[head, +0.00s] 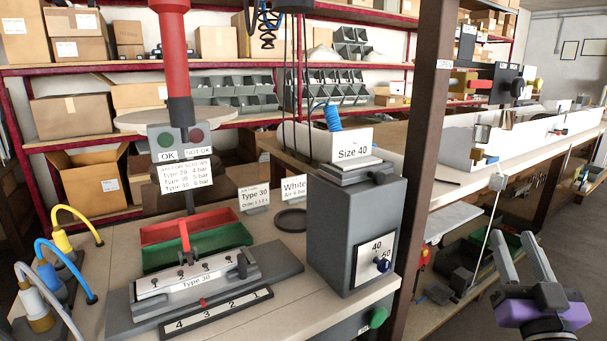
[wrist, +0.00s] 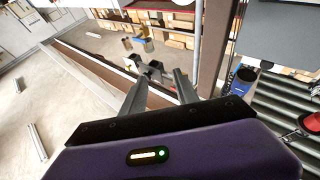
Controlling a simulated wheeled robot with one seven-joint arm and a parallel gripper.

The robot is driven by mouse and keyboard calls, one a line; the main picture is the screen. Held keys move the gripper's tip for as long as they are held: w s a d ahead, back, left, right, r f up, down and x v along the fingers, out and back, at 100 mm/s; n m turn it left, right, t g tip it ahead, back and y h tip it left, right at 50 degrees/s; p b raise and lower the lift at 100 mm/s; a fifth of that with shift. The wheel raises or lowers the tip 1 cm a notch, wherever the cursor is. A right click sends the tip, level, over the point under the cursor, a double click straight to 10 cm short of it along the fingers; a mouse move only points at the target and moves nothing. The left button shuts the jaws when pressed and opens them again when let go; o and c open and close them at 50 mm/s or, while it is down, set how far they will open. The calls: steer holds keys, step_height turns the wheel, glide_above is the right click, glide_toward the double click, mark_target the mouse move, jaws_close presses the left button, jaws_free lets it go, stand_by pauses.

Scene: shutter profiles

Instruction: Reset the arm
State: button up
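My gripper (head: 520,257) is at the lower right of the head view, over the floor to the right of the workbench. Its two grey fingers are spread apart with nothing between them. In the wrist view the fingers (wrist: 160,92) also stand apart and empty above the purple gripper body. My gripper touches nothing that I can see. Most of my arm is out of the head view.
The workbench holds a "Type 30" fixture (head: 190,284), a grey "Size 40" machine (head: 352,225), red and green trays (head: 193,240) and coloured hoses (head: 62,262). A brown post (head: 425,150) stands between bench and gripper. Open floor (head: 575,210) lies at right.

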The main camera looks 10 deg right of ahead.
steer(key=s+a+f+n+g+y, duration=0.1)
steer(key=s+a+f+g+y, duration=0.15)
steer(key=s+a+f, duration=0.7)
steer(key=s+a+f+n+g+y, duration=0.25)
steer(key=s+a+f, duration=0.35)
steer(key=s, duration=0.7)
steer(key=s+a+f+n+g+y, duration=0.1)
steer(key=s+a+f+y, duration=0.2)
steer(key=s+a+f, duration=0.7)
step_height(320, 180, up, 19)
steer(key=s+d+p, duration=0.1)
steer(key=d+p, duration=0.1)
steer(key=p, duration=1.4)
steer(key=shift+f+p, duration=0.2)
steer(key=shift+p, duration=0.1)
